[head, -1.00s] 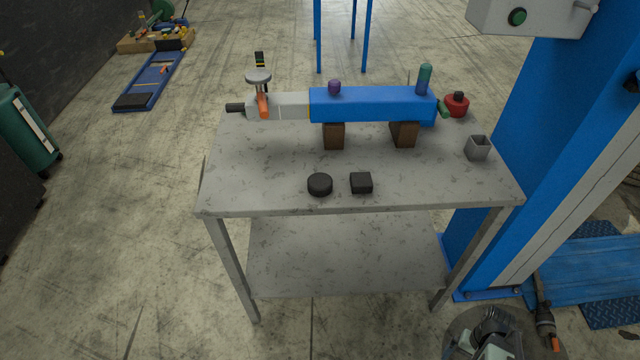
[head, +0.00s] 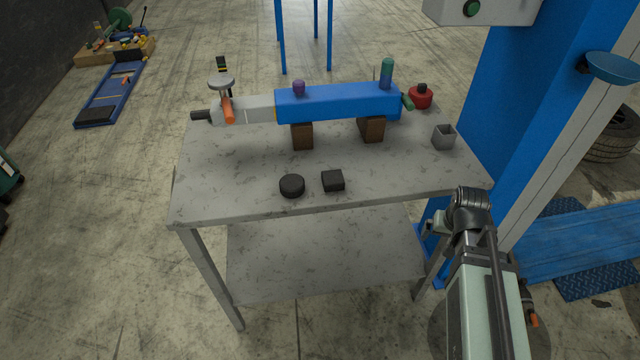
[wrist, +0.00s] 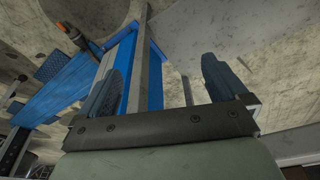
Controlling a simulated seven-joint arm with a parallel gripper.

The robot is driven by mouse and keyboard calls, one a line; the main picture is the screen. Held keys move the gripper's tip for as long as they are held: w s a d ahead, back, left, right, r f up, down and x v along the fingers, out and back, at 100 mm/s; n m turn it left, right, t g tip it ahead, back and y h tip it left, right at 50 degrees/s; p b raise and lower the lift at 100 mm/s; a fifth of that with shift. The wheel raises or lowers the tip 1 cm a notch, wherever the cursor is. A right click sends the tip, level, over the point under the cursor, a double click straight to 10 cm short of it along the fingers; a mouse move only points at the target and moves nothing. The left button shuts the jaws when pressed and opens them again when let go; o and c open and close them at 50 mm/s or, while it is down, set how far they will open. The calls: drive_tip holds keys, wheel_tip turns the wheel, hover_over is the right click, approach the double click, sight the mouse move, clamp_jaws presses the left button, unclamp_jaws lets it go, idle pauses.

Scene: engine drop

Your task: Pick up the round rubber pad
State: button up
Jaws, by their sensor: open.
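The round rubber pad (head: 292,186) is a black disc lying flat on the grey metal table (head: 235,190), near its front edge. A black square pad (head: 333,181) lies just to its right, apart from it. My gripper (wrist: 160,75) shows in the wrist view with its two fingers spread and nothing between them. In the head view my arm stands at the lower right, beside the table's front right corner and well away from the pad. The gripper's fingers are hard to make out there. The pad does not show in the wrist view.
A blue and grey assembly (head: 335,103) rests on brown blocks (head: 302,136) across the table's back. A small grey open box (head: 444,137) and a red round part (head: 420,97) are at the right. A blue post (head: 520,120) stands right of the table. The table's front left is clear.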

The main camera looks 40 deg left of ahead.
drive_tip(key=w+a+r+t, duration=0.1)
drive_tip(key=a+r, duration=0.4)
drive_tip(key=r, duration=0.3)
wheel_tip(320, 180, up, 15)
drive_tip(key=n+g, duration=0.3)
drive_tip(key=n, duration=1.1)
hover_over(292, 181)
drive_tip(key=shift+h, duration=0.4)
wheel_tip(292, 181, down, 12)
drive_tip(key=shift+s+f, duration=0.1)
drive_tip(key=shift+f, duration=0.15)
drive_tip(key=shift+c, duration=0.2)
drive_tip(key=c, duration=1.1)
drive_tip(key=shift+r, duration=0.2)
drive_tip(key=shift+c, duration=0.2)
